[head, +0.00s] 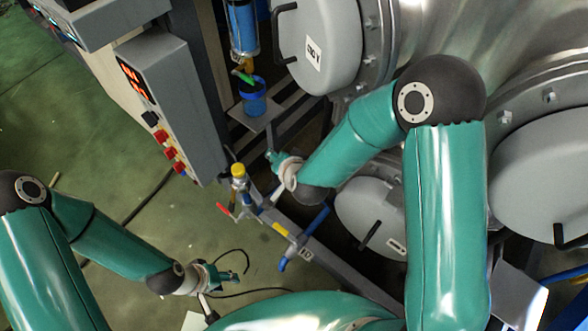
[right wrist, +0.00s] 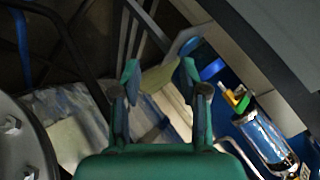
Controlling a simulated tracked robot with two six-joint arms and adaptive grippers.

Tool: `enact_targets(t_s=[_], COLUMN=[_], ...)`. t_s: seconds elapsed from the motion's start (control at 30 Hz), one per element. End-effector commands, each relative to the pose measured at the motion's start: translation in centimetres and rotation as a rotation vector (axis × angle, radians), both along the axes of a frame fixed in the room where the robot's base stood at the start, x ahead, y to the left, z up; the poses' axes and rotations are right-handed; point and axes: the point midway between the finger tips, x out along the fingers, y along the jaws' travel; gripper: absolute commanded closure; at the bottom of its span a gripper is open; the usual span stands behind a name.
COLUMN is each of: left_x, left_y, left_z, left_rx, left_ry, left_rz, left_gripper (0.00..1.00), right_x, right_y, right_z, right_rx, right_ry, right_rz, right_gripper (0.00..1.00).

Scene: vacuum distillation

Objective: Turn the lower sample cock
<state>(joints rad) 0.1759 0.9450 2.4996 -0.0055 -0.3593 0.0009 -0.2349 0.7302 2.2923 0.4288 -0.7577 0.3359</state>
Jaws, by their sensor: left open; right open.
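A small cock with a green handle (head: 243,76) sits under a blue sight glass (head: 241,28), above a blue cup (head: 253,98). The green handle also shows in the right wrist view (right wrist: 241,103), right of the fingers. I cannot tell whether this is the lower sample cock. My right gripper (head: 273,157) is below the cup in the head view, apart from the green handle. In the right wrist view its fingers (right wrist: 160,78) are spread with nothing held. My left gripper (head: 229,275) is open and empty, low over the floor side.
Pipework with a yellow cap (head: 238,170), a red handle (head: 223,209) and a blue handle (head: 283,264) lies between my grippers. A grey control box (head: 160,100) stands left of the right gripper. Large grey vessels (head: 540,180) crowd the right. Green floor (head: 60,130) is open at left.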

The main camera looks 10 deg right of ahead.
Motion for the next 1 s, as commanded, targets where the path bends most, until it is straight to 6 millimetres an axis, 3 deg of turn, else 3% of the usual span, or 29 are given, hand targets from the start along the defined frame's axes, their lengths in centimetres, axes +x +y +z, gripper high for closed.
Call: enact_targets(t_s=[0.03,0.1,0.4,0.6,1.0], left_x=[0.0,0.0,0.0,0.0,0.0], left_y=[0.0,0.0,0.0,0.0,0.0], left_z=[1.8,2.9,6.0,6.5,6.4], left_rx=[0.000,0.000,0.000,0.000,0.000], left_ry=[0.000,0.000,0.000,0.000,0.000], left_rz=[0.000,0.000,0.000,0.000,0.000], left_gripper=[0.56,0.56,0.56,0.56,0.56], right_x=[-0.7,-1.8,-5.6,-6.5,-6.5], right_y=[-0.4,-0.8,-1.9,-2.1,-2.1], right_z=[0.5,0.1,-1.1,-1.5,-1.6], right_rx=[-0.013,-0.032,-0.074,-0.081,-0.082], right_ry=[0.034,0.079,0.215,0.245,0.245], right_rz=[0.020,0.055,0.168,0.196,0.197], right_gripper=[0.56,0.56,0.56,0.56,0.56])
